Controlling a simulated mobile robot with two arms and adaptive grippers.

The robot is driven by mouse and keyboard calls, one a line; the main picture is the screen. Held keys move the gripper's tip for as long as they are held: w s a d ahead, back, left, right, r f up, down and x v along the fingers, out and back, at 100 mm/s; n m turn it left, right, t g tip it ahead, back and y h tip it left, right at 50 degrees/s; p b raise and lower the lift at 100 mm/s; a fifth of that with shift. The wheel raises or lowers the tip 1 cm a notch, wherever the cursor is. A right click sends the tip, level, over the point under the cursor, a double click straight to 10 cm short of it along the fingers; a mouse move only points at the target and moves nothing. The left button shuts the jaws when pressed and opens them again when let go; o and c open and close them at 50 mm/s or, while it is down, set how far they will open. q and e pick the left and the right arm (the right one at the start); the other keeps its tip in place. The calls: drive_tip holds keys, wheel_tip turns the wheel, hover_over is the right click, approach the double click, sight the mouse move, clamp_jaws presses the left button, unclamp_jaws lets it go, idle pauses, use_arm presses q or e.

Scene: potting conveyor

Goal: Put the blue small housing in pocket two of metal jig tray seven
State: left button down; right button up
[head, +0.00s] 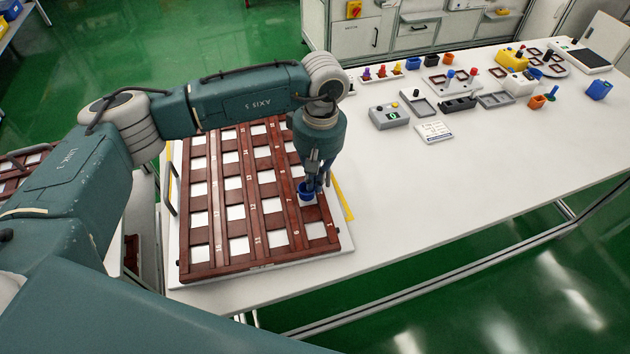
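The blue small housing (306,194) is at the right side of a reddish-brown jig tray (222,268) with rows of square pockets and small white numbers. My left gripper (312,183) points down over this side, its fingertips at the housing's upper rim; it looks shut on the housing. The housing is over or partly in a pocket near the right edge; I cannot tell whether it touches the bottom. The numbers are too small to read surely, and my arm hides part of the tray's far edge. My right gripper is not in view.
The tray lies at the left end of a long white table (440,190). The table right of the tray is clear.

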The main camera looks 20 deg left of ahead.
use_arm(q)
drive_tip(key=shift+f, duration=0.85)
drive_tip(key=c, duration=2.4)
unclamp_jaws()
drive_tip(key=shift+f, duration=0.1)
drive_tip(key=shift+o, duration=0.9)
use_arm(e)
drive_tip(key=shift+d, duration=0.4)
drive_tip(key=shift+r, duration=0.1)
